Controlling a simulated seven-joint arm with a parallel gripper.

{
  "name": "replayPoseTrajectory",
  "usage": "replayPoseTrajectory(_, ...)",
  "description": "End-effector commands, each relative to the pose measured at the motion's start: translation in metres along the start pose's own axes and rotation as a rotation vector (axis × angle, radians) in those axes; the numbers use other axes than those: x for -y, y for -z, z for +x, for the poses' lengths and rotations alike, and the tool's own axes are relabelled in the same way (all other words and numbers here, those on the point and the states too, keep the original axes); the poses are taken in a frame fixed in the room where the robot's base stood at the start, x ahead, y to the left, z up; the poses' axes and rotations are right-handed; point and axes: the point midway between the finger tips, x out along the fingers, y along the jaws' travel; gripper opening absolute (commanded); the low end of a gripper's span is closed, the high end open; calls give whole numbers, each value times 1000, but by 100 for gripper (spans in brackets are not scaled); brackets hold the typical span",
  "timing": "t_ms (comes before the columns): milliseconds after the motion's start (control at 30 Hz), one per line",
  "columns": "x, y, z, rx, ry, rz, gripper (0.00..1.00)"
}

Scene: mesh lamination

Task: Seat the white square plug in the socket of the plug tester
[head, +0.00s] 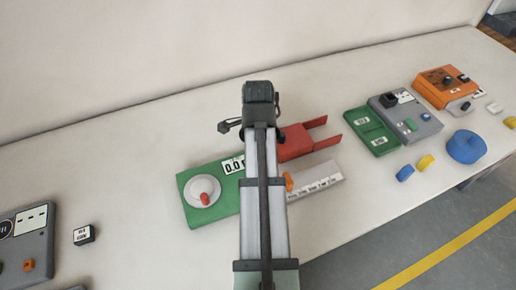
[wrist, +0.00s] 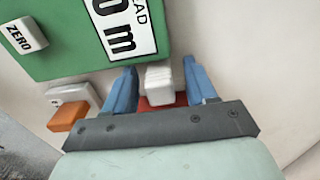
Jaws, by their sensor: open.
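In the wrist view my gripper (wrist: 161,68) is open, with its two blue fingers on either side of a small white block (wrist: 159,80). A gap shows between the block and each finger. This block may be the white square plug. A red part (wrist: 162,101) shows just below it. In the head view my arm covers this spot, so the block is hidden there. I cannot tell for sure which device is the plug tester. A grey device with a black square block (head: 405,115) stands at the right, and another grey device (head: 30,245) at the left edge.
A green device (head: 225,197) with a display lies left of my arm; its ZERO button (wrist: 22,36) shows in the wrist view. A red two-pronged piece (head: 300,143) and a white box (head: 318,181) lie right of it. A blue round object (head: 466,147) sits further right.

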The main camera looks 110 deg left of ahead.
Motion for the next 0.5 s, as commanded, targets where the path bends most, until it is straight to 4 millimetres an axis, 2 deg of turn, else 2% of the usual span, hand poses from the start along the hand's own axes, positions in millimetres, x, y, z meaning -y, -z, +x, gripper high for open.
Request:
replayPoseTrajectory(167,1,0,-20,-1,3,0,56)
replayPoseTrajectory(500,1,0,-76,-1,2,0,56)
